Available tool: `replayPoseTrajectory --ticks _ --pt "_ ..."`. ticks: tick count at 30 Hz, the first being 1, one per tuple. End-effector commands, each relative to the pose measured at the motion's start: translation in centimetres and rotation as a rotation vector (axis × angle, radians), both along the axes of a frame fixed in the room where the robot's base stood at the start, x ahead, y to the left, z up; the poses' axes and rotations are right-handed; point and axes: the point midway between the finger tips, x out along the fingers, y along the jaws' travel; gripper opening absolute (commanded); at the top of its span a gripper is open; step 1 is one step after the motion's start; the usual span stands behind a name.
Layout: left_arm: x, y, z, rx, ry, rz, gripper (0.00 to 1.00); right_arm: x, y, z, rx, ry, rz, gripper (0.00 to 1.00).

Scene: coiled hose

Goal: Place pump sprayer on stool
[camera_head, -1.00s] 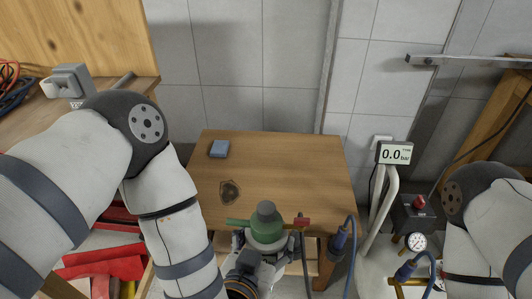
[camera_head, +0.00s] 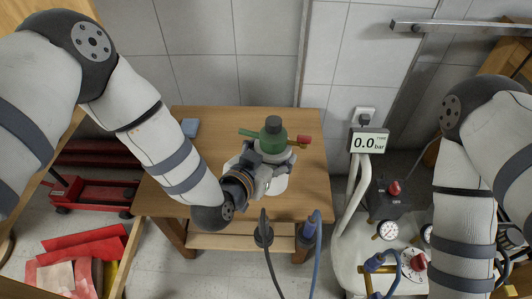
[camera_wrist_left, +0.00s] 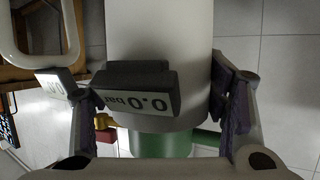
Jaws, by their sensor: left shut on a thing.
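The pump sprayer has a green top with a dark cap (camera_head: 272,140) and a white body (camera_head: 276,184). My left gripper (camera_head: 262,178) is shut around that body and holds the sprayer upright over the right part of the wooden stool (camera_head: 170,185). I cannot tell whether its base touches the stool top. In the left wrist view the white body (camera_wrist_left: 160,30) sits between both fingers (camera_wrist_left: 165,90), with a grey 0.0 bar display (camera_wrist_left: 140,90) in front and the green top (camera_wrist_left: 160,143) below. My right gripper is out of view.
A blue block (camera_head: 190,128) lies at the stool's back left corner. A white tank with gauges (camera_head: 390,230) and a display (camera_head: 368,140) stand right. A red jack (camera_head: 90,192) is on the floor left.

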Motion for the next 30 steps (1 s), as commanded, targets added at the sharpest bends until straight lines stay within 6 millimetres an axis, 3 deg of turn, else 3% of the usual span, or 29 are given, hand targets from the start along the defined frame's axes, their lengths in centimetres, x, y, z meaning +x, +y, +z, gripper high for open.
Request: replayPoseTrajectory --ticks 1,3,7,13,18,28,29,30 --pt "1.5 0.0 -1.4 -0.002 0.004 0.004 0.20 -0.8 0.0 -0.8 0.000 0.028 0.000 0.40" --pt "2.7 -0.1 -3.6 -0.003 0.010 0.002 0.20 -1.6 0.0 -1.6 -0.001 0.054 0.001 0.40" --pt "4.6 -0.2 -5.6 -0.002 0.005 0.001 0.20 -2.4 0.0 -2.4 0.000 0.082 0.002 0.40" --pt "6.1 -0.2 -6.8 -0.002 0.000 0.001 0.20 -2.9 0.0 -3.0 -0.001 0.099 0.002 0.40" --pt "6.0 -0.2 -9.7 -0.002 0.003 0.000 0.20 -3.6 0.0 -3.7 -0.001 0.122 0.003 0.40" --pt "6.1 -0.3 -9.8 -0.001 -0.002 -0.001 0.20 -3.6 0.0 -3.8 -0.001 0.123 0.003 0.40" --pt "6.0 -0.2 -9.8 0.000 0.000 -0.001 0.74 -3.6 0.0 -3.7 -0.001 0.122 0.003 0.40" --pt "6.0 -0.2 -9.7 0.000 0.000 -0.001 0.83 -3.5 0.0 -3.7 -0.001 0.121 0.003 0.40"
